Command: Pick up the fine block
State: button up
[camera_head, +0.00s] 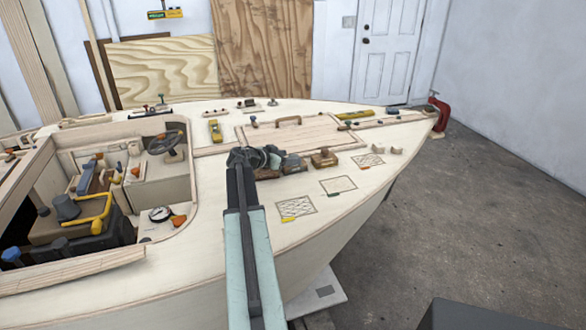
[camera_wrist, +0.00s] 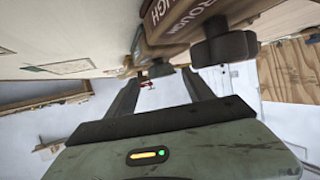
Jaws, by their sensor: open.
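A row of handled blocks lies on the deck by my gripper (camera_head: 256,157): a brown block (camera_head: 267,173), a greyish block (camera_head: 293,163) and a brown block with a knob (camera_head: 324,158). Their labels are too small to read in the head view, so I cannot tell which is the fine block. In the wrist view a brown block marked ROUGH (camera_wrist: 170,38) is close by, with a dark knob (camera_wrist: 226,47) at its right. My gripper (camera_wrist: 160,78) also shows there, its two fingers apart with nothing seen held between them.
The pale plywood deck (camera_head: 215,215) has drawn rectangles at the right, one hatched (camera_head: 297,207). A hatch cover with a handle (camera_head: 290,132) lies behind the blocks. The open cockpit (camera_head: 110,190) with a steering wheel (camera_head: 165,143) is at the left.

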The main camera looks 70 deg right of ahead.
aim_at(294, 155)
jog(key=b+x, duration=0.1)
jog(key=x, duration=0.3)
jog(key=shift+d, duration=0.1)
grip_shut()
jog(key=shift+r, duration=0.1)
jog(key=shift+r+p, duration=0.55)
jog(key=shift+p, duration=0.05)
notch_tip(294, 155, up, 3)
jog(key=p, duration=0.3)
jog(key=shift+r, duration=0.15)
jog(key=s+a, duration=1.1)
jog(key=shift+a+r+p, duration=0.25)
jog(key=shift+a+p, duration=0.05)
jog(key=shift+p, duration=0.1)
